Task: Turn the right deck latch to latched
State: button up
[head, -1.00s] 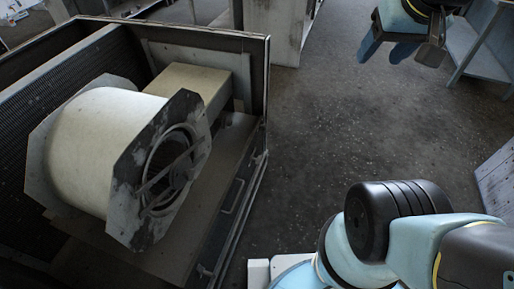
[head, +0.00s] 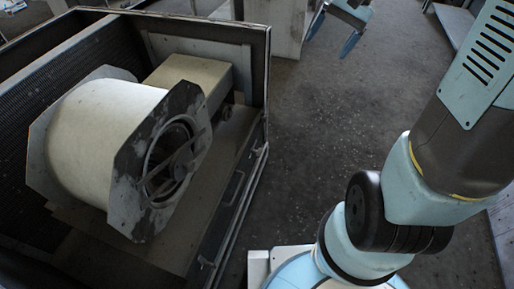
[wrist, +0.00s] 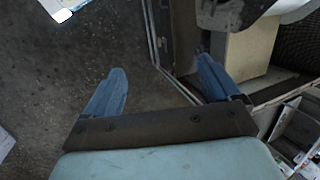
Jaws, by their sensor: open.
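The blower housing (head: 258,60) is a dark open-topped box at the left of the head view. A pale drum-shaped blower (head: 105,125) lies inside it. Along its near right edge I see a bar handle (head: 237,187) and small fittings at the near end (head: 206,262) and far end (head: 259,150). They are too small to tell which is the right deck latch or how it is turned. My gripper (head: 333,32) is open and empty beyond the housing's far right corner, apart from it. The wrist view shows its two blue fingers (wrist: 160,70) spread, with the housing partly behind the right one.
A pale cabinet (head: 275,22) stands behind the housing, close to my gripper's left. Bare dark floor (head: 310,120) lies to the right of the housing. A grey surface (head: 455,22) is at the far right. An open box (wrist: 297,135) shows at lower right in the wrist view.

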jog(key=w+a+f+m+g+y, duration=0.2)
jog(key=w+f+m+y, duration=0.15)
jog(key=w+f, duration=1)
jog(key=m+t+y, duration=0.8)
jog(key=m+y, duration=0.1)
jog(key=m, duration=0.6)
send_near(260, 151)
jog(key=x, duration=1)
jog(key=shift+s+a+f, duration=0.1)
jog(key=shift+a+f, duration=0.05)
jog(key=shift+f, duration=0.25)
